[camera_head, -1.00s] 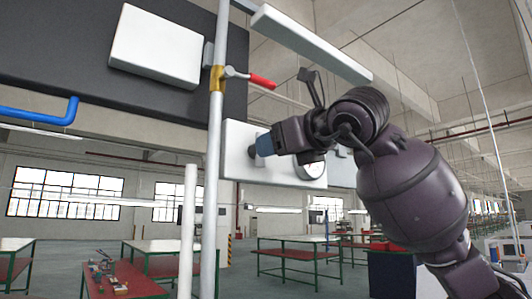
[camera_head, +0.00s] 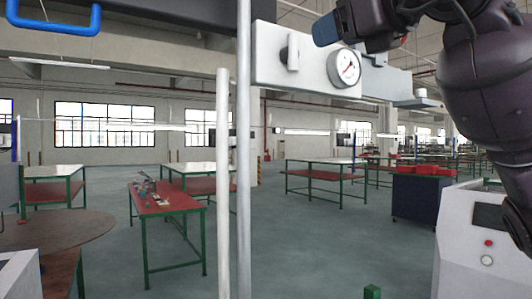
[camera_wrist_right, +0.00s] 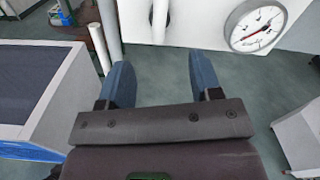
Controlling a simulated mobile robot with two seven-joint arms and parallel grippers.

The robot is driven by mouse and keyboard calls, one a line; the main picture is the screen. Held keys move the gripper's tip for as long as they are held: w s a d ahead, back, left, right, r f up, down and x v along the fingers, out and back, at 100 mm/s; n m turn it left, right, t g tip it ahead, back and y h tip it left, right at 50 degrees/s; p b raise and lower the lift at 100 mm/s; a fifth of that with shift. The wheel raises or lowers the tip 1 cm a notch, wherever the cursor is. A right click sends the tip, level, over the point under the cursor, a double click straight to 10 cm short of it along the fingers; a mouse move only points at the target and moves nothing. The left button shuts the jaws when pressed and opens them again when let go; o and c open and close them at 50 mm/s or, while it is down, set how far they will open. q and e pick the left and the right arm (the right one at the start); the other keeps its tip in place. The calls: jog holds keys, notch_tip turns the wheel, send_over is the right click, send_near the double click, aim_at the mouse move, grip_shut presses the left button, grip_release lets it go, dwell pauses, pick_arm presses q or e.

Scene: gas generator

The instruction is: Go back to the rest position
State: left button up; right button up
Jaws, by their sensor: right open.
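My right gripper (camera_head: 326,30) is at the top right of the head view, its blue fingertip in front of the upper edge of a white panel (camera_head: 268,62). In the right wrist view my right gripper (camera_wrist_right: 162,82) shows two blue fingers wide apart with nothing between them. My left gripper is in neither view.
Two upright grey pipes (camera_head: 224,190) stand left of the panel. A blue pipe handle (camera_head: 60,25) is at the top left. A red-topped bench (camera_head: 165,199), a round brown table (camera_head: 62,232) and a white machine (camera_head: 472,232) stand around open floor (camera_head: 310,245).

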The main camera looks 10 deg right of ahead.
jog(key=a+f+n+g+y, duration=0.1)
jog(key=a+f+g+y, duration=0.5)
jog(key=f, duration=0.4)
jog(key=a+f+n+g+y, duration=0.2)
jog(key=a+f+g+y, duration=0.25)
jog(key=f+y, duration=0.55)
jog(key=w+d+f+n+t+h, duration=0.1)
jog(key=d+f+n+t+h, duration=0.75)
jog(key=f+n+h, duration=0.6)
jog(key=d+f+n+t+h, duration=0.5)
jog(key=d+f+n+h, duration=0.6)
jog(key=f+n, duration=0.5)
jog(key=s+d+f+m+g, duration=0.1)
jog(key=s+f+m+g, duration=0.1)
jog(key=s+f+g, duration=0.45)
jog(key=s+d+f+m+g, duration=0.1)
jog(key=s+f+g, duration=0.15)
jog(key=f, duration=0.75)
jog(key=s+a+f+m+g+y, duration=0.1)
jog(key=s+a+f+g, duration=0.1)
jog(key=s+f+g, duration=0.45)
jog(key=s+a+f+m+g+y, duration=0.15)
jog(key=s+f, duration=0.25)
jog(key=s, duration=0.6)
jog(key=w+f+n+t, duration=0.1)
jog(key=w+f+t, duration=0.6)
jog(key=f, duration=0.3)
jog(key=shift+a+f+n+t+y, duration=0.2)
jog(key=shift+a+n+t+y, duration=0.15)
jog(key=shift+t, duration=0.35)
